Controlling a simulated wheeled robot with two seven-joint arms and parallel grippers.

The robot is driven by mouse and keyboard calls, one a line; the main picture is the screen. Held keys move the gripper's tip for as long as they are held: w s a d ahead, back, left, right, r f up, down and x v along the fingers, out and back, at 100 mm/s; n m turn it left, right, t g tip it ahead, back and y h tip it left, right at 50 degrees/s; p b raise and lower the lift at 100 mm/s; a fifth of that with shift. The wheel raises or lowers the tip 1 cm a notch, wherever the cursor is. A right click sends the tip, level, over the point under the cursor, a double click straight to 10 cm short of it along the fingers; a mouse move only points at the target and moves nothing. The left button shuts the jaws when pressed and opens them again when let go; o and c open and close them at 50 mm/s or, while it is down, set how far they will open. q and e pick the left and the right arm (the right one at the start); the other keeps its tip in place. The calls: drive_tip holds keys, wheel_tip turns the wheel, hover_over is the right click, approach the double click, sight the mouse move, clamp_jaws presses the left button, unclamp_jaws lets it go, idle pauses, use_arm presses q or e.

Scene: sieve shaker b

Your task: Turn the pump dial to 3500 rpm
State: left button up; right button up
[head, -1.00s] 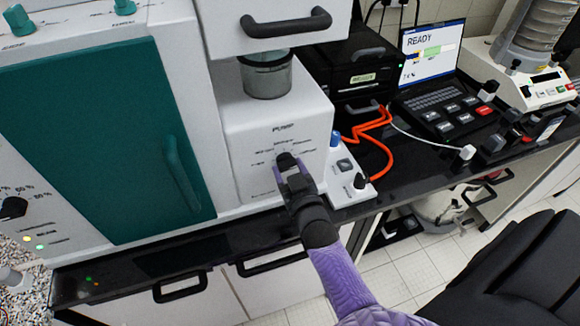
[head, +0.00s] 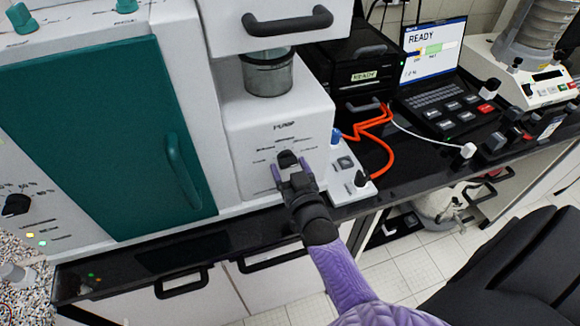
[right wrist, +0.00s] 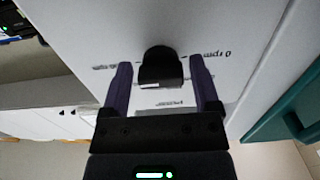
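The pump dial (head: 287,158) is a small black knob on the white front panel of the pump (head: 262,150), under the word PUMP. Small printed marks surround it, too small to read in the head view. My right gripper (head: 292,168) is at the panel with its purple fingers apart, one on each side of the dial. In the right wrist view, the dial (right wrist: 160,68) stands between the open fingertips (right wrist: 161,72), with a visible gap on both sides. An upside-down "0 rpm" label shows to its right there. My left gripper is not in view.
A teal cabinet door (head: 110,140) with a handle is left of the pump. A glass jar (head: 268,75) sits above it. Orange tubing (head: 375,135) and a small white control box (head: 348,175) are close on the right. A laptop (head: 433,60) stands farther back.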

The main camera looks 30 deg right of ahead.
drive_tip(key=shift+o, duration=0.8)
drive_tip(key=shift+r, duration=0.1)
drive_tip(key=v, duration=1)
drive_tip(key=shift+p, duration=0.45)
drive_tip(key=shift+d, duration=0.1)
